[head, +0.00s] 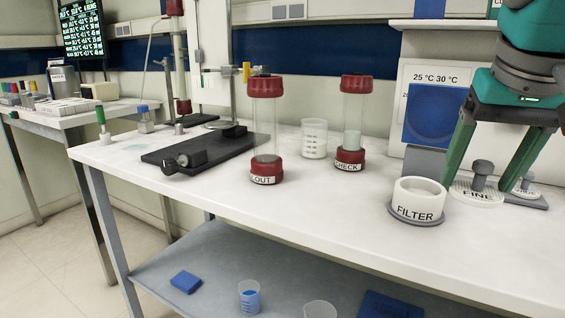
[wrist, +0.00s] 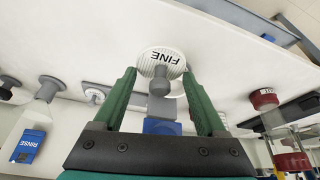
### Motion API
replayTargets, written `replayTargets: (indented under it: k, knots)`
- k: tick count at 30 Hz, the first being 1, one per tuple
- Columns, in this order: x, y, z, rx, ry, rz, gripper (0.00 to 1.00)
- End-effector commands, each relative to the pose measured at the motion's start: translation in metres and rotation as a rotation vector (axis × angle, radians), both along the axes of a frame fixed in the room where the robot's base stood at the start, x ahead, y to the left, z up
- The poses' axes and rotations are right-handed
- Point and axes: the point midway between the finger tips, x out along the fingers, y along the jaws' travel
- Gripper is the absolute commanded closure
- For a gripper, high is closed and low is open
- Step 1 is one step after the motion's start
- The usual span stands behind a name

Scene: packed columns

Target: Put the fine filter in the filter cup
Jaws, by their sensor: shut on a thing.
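The fine filter (head: 477,194) is a white ribbed disc with a grey knob, marked FINE. It also shows in the wrist view (wrist: 161,61). My gripper (head: 482,187) has its two green fingers on opposite sides of the disc, shut on its edge, with the knob between them. In the wrist view my gripper (wrist: 159,75) shows the same hold. The filter cup (head: 418,201), a white ring marked FILTER on a grey base, stands just left of the filter on the bench. Whether the filter is clear of the surface below it, I cannot tell.
Another knobbed disc (head: 525,187) sits on a dark holder to the right, partly behind my finger. Two red-capped columns (head: 265,130) (head: 353,122) and a beaker (head: 314,139) stand further left. The bench (head: 330,205) is clear in front of them.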

Motion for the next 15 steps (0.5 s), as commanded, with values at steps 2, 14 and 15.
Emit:
replayTargets:
  k: [2, 14, 15]
  knots:
    - [0.018, -0.002, -0.005, 0.000, 0.004, 0.001, 0.87]
    - [0.107, -0.010, -0.012, 0.002, 0.009, 0.001, 0.87]
    - [0.115, -0.010, -0.012, 0.003, 0.009, 0.002, 0.87]
